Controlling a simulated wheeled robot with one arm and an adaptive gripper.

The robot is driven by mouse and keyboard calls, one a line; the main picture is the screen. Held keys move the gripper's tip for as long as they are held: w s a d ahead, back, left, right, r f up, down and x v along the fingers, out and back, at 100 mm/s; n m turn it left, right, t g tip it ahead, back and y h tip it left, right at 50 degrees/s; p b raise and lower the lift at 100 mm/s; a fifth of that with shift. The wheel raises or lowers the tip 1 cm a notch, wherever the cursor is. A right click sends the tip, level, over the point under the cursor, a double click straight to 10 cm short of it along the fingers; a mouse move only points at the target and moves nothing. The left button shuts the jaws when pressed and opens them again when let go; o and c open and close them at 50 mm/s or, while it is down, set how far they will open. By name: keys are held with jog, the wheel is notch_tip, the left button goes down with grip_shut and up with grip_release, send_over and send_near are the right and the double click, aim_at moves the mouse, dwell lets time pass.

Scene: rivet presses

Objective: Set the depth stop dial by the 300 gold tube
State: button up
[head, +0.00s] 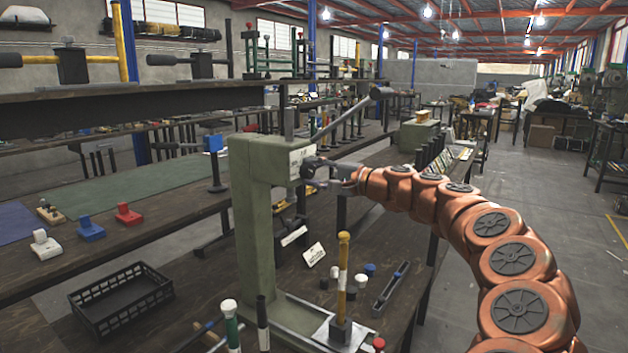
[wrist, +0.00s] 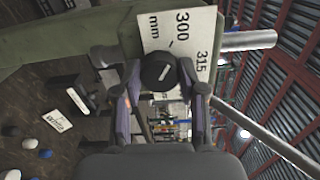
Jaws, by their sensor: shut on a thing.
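My gripper (head: 338,175) is at the front face of a green press (head: 252,190), below its long lever. In the wrist view its fingers (wrist: 162,88) are shut on a black depth stop dial (wrist: 157,72), one on each side. A white mark shows on the dial's face. Behind the dial is a white scale plate (wrist: 190,28) reading 300, 315 and mm. The plate (head: 301,154) is small in the head view. A gold tube with a white band (head: 342,262) stands upright on a metal plate in front of the press.
A printed card (head: 314,254) stands by the press's foot. A black crate (head: 121,298) is on the bench at left. Several small dark and blue cylinders and a grey channel (head: 390,287) lie near the tube. The press lever (head: 352,122) reaches up right above my gripper.

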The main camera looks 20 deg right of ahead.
dwell(0.4)
jog(key=o, duration=1.1)
jog(key=shift+o, duration=0.2)
jog(key=v, duration=1.2)
